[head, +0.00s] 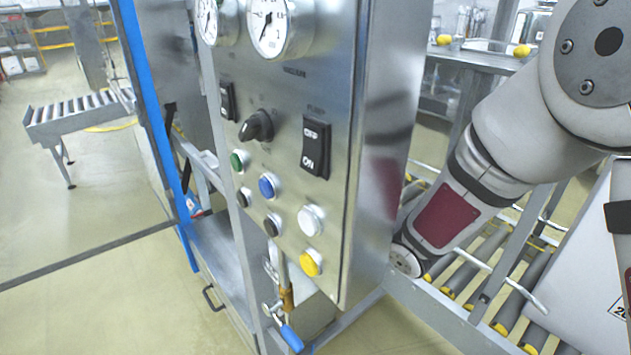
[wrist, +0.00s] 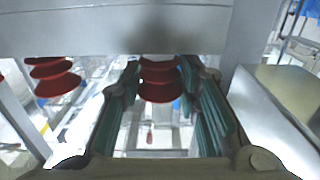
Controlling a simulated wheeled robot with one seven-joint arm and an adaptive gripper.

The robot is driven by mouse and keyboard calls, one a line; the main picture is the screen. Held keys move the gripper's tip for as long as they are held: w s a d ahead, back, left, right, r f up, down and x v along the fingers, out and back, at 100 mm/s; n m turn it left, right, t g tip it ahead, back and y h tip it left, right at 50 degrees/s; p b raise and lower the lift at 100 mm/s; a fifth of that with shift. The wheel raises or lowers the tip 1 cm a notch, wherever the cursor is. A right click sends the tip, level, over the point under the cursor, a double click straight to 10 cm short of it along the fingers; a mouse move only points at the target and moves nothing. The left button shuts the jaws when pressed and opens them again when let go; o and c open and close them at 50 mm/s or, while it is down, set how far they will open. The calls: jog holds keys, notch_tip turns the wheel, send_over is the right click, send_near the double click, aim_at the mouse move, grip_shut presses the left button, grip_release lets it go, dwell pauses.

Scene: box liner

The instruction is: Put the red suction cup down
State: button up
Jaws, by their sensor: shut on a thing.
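In the wrist view a red suction cup (wrist: 160,86) with stacked ribs hangs below a pale metal beam, its top in shadow. My gripper (wrist: 162,75) has its two teal-padded fingers on either side of this cup and is shut on it. The cup looks upright and still close under the beam; whether it is attached there I cannot tell. A second red suction cup (wrist: 54,78) hangs to the left, outside the fingers. In the head view my gripper and the cups are hidden; my arm passes behind the control cabinet.
A steel control cabinet (head: 345,190) with gauges, switches and buttons fills the middle of the head view. A roller conveyor (head: 470,270) lies behind it at right, near a white panel (head: 585,265). Metal framing stands close at the right in the wrist view (wrist: 240,45).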

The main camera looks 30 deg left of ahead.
jog(key=shift+f+b, duration=0.3)
jog(key=shift+b, duration=0.1)
jog(key=o, duration=1.1)
jog(key=shift+r, duration=0.2)
jog(key=shift+r+p, duration=0.25)
jog(key=shift+p, duration=0.25)
jog(key=v, duration=1.2)
jog(key=shift+f+b, duration=0.1)
jog(key=shift+b, duration=0.2)
